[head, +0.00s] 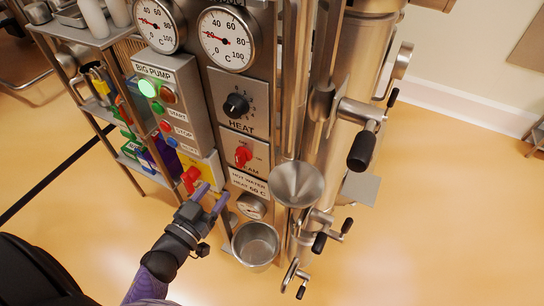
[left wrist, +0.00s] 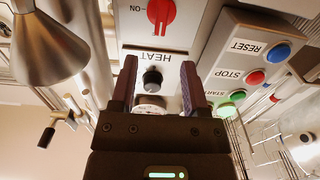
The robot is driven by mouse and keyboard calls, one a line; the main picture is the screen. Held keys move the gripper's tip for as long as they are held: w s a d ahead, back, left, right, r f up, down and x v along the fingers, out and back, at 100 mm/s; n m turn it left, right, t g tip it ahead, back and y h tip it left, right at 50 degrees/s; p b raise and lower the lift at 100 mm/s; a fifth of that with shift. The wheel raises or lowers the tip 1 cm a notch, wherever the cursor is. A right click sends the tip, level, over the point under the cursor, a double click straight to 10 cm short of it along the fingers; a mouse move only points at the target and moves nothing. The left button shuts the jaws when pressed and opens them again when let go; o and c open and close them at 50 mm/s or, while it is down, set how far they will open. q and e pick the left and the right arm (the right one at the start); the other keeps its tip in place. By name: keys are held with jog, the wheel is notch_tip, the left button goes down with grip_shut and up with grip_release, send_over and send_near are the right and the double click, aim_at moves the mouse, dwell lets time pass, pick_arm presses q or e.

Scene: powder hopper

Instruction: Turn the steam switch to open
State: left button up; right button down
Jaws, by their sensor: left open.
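The steam switch (head: 243,155) is a red rotary handle on a pale panel below the black HEAT knob (head: 236,105); its label is partly legible. My left gripper (head: 211,196) is open and empty, below and to the left of the switch and apart from it. In the upside-down left wrist view, the red switch (left wrist: 161,14) is at the top, cut by the frame edge, with an ON mark beside it. There the HEAT knob (left wrist: 152,78) shows between my open fingers (left wrist: 159,78), farther back. My right gripper is not in view.
A pump box (head: 175,105) with coloured buttons stands left of the panel. A red knob on a yellow plate (head: 200,178) is close to my left gripper.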

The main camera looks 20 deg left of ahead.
aim_at(238, 162)
pick_arm(q)
jog(key=w, duration=0.3)
jog(key=w+b, duration=0.1)
jog(key=w, duration=0.5)
jog(key=shift+w+d, duration=0.25)
jog(key=shift+w, duration=0.1)
grip_shut()
